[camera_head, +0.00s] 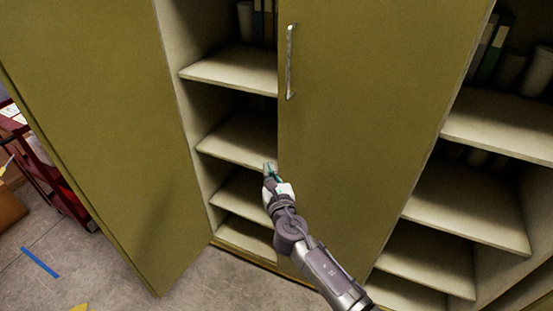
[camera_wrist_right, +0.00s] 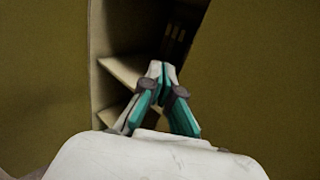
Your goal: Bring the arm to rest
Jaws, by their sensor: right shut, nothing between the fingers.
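My right gripper (camera_head: 270,170) is at the middle of the head view, in front of the open gap of an olive cabinet, close to the free edge of the middle cabinet door (camera_head: 350,120). Its fingers are shut and empty. In the right wrist view, the gripper (camera_wrist_right: 160,72) shows its teal and grey fingertips together, with the cabinet shelves behind. I cannot tell whether the fingertips touch the door edge. My right arm reaches up from the lower right. My left gripper is not in view.
The left cabinet door (camera_head: 110,130) stands swung open toward me. Pale shelves (camera_head: 235,70) show between the doors, with binders on the top one. More open shelves (camera_head: 490,135) stand at the right. A red cart (camera_head: 65,195) is at the far left.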

